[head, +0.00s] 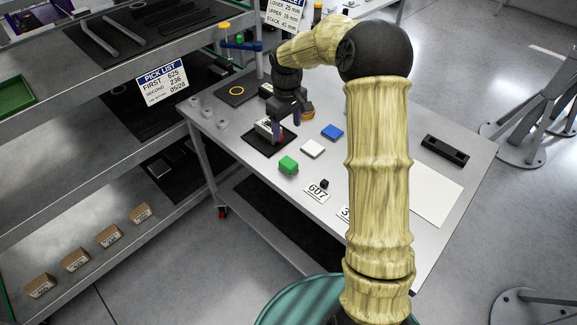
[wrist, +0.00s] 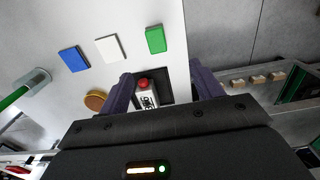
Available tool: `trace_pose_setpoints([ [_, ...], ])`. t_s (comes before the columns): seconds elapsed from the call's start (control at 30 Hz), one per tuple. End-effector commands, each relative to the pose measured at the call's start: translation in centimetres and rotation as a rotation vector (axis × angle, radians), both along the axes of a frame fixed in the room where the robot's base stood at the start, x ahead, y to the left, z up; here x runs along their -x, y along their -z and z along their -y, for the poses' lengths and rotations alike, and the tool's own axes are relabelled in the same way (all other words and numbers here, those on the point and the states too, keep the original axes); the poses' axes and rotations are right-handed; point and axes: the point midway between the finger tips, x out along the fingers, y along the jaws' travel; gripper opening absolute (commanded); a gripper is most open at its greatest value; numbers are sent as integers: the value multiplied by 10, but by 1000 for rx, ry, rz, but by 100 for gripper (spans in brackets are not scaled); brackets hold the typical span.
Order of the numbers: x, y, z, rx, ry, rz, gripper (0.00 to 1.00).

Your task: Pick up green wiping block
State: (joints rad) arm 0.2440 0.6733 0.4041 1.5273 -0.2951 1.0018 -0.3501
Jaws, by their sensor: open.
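The green wiping block (head: 288,165) lies on the grey table (head: 232,137), near its front-left edge. It also shows in the wrist view (wrist: 155,39), beyond my fingertips. My gripper (head: 286,125) is open above a black mat (head: 262,148) in the head view, behind the green block. I cannot tell whether the fingers touch that box. The green block is apart from the fingers.
A white block (head: 312,148) and a blue block (head: 332,131) lie in a row with the green one. A small black cube (head: 324,183) and a "607" card (head: 317,193) are nearby. A shelf rack (head: 110,235) with several cardboard boxes stands left. A white sheet (head: 437,195) lies right.

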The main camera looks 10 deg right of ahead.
Motion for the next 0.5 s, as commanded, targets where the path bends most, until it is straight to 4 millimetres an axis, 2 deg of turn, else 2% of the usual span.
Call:
trace_pose_setpoints([
  [0.33, -1, 1, 2, 1, 1, -1, 65],
  [0.5, -1, 16, 2, 0, 2, -4, 65],
])
